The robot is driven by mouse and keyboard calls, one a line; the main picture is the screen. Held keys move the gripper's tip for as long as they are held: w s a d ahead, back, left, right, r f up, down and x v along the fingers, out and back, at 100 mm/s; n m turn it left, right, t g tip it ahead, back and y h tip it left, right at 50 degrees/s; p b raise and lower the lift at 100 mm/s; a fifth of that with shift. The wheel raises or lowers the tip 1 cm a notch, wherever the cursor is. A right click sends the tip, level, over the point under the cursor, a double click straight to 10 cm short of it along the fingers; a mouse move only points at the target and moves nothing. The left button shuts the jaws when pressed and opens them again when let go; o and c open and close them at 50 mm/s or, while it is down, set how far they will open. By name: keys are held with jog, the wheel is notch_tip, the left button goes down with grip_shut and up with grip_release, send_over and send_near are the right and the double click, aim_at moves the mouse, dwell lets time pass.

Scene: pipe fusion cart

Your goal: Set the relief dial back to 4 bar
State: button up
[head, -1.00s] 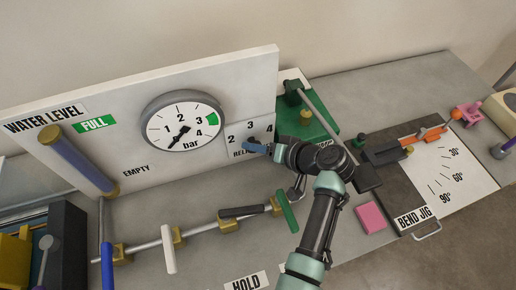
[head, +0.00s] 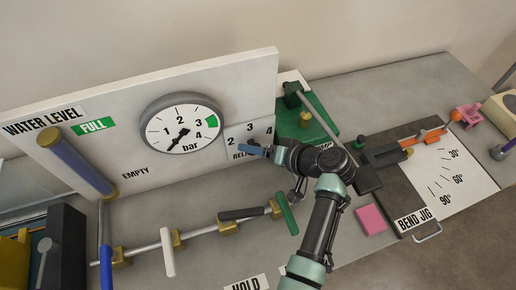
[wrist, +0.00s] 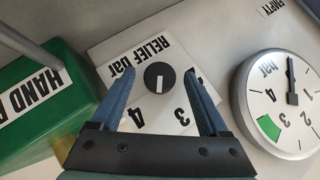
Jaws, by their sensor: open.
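The relief dial (wrist: 159,77) is a dark round knob with a white mark on a pale panel (wrist: 105,50). In the wrist view its mark points down the picture, between the 3 and the 4. My gripper (wrist: 160,72) is open, with one blue finger on each side of the knob and a visible gap to it on both sides. The 2 is hidden behind the right finger. In the head view my gripper (head: 248,150) is at the relief panel (head: 262,130) and hides the knob.
The pressure gauge (head: 181,124) is left of the panel, its needle low, near the bottom left. A green block (head: 312,122) stands close on the right. A rail with handles (head: 195,235) runs below. A pink block (head: 370,218) lies at right.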

jog(key=b+v, duration=0.1)
jog(key=v, duration=0.6)
jog(key=shift+s+d+r, duration=0.1)
jog(key=shift+s, duration=0.05)
